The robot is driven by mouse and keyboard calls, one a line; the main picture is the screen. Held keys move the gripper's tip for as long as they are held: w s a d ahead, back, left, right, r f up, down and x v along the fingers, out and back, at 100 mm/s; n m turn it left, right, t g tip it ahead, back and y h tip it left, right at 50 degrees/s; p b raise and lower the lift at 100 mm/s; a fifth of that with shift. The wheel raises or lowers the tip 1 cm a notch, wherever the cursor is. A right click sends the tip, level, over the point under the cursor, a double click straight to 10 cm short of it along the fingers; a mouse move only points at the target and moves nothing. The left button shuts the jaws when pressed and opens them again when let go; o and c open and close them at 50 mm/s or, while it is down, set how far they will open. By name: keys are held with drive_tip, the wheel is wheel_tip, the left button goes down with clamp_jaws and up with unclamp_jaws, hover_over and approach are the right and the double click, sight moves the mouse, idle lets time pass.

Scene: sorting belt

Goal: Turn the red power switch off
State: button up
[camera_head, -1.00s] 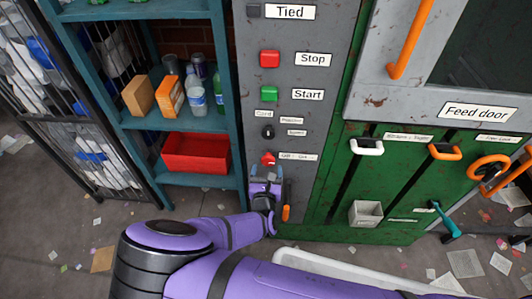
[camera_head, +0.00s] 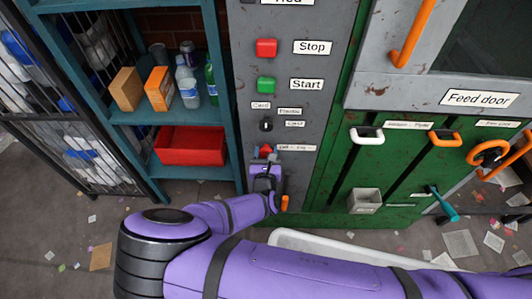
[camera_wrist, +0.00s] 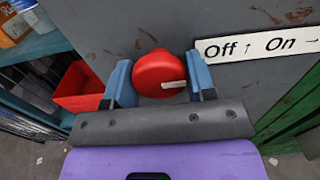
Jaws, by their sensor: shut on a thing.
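The red power switch (camera_wrist: 160,72) is a round red knob with a pale pointer mark on the grey panel. In the wrist view the mark points right, along the "On" arrow of the label (camera_wrist: 262,45), which reads "Off ↑ On →". My gripper (camera_wrist: 160,80) has one blue finger on each side of the knob and is shut on it. In the head view the switch (camera_head: 265,149) shows small and partly hidden above my gripper (camera_head: 265,158), at the bottom of the button column.
Above on the panel are a black selector knob (camera_head: 266,125), a green Start button (camera_head: 266,84) and a red Stop button (camera_head: 266,47). A teal shelf with a red bin (camera_head: 190,146) stands left. A lever with an orange grip (camera_head: 285,203) hangs close right of my gripper.

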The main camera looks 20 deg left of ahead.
drive_tip(key=n, duration=0.4)
drive_tip(key=shift+n, duration=0.3)
drive_tip(key=n, duration=0.4)
drive_tip(key=shift+d+n, duration=0.1)
drive_tip(key=shift+n, duration=0.2)
drive_tip(key=n, duration=0.4)
drive_tip(key=shift+r+n, duration=0.1)
drive_tip(key=shift+n, duration=2.4)
drive_tip(key=o, duration=0.9)
drive_tip(key=shift+s, duration=0.1)
